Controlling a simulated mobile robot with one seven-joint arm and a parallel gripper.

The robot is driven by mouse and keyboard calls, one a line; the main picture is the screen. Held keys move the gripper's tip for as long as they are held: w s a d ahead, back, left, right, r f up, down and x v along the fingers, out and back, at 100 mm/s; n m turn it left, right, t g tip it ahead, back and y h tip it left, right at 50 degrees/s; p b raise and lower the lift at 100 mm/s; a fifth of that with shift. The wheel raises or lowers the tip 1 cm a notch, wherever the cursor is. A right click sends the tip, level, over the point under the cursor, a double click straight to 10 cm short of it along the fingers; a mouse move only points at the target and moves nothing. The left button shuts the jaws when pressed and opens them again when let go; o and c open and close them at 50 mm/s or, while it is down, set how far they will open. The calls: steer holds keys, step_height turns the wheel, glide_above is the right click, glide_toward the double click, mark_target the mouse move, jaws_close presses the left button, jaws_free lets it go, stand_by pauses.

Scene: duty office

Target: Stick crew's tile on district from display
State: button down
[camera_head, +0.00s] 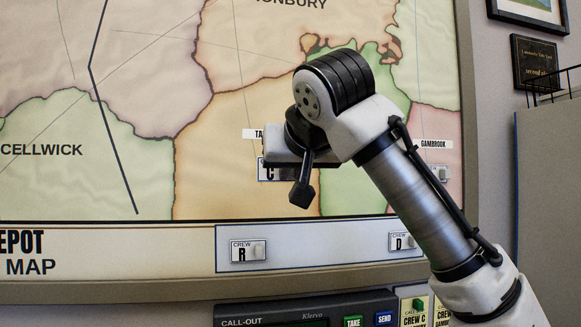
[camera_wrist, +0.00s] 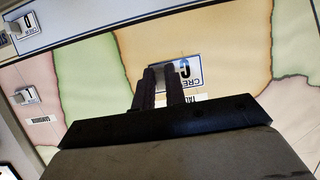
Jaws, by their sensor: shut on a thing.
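My gripper (camera_wrist: 171,78) is shut on the crew C tile (camera_wrist: 193,67), a white plate with a blue border. The tile lies at the map face, over the orange district whose label, starting "TA" (camera_head: 254,134), is partly hidden. I cannot tell whether the tile touches the map. In the head view the tile (camera_head: 264,174) shows only at its left part, behind my gripper (camera_head: 285,165). The call-out display (camera_head: 275,311) is at the bottom, its screen mostly cut off.
Another tile (camera_head: 440,173) is on pink Gambrook.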

steer(key=w+a+p, duration=0.1)
steer(key=w+p, duration=0.1)
steer(key=w, duration=0.4)
steer(key=shift+w+a, duration=0.15)
steer(key=shift+w, duration=0.15)
steer(key=shift+w+a+p, duration=0.1)
steer(key=shift+w+p, duration=0.2)
steer(key=shift+p, duration=0.25)
stand_by(1.0)
steer(key=c, duration=1.4)
jaws_free()
steer(key=shift+o, duration=0.2)
steer(key=b+v, duration=0.3)
steer(key=v, duration=1.1)
steer(key=shift+b, duration=0.3)
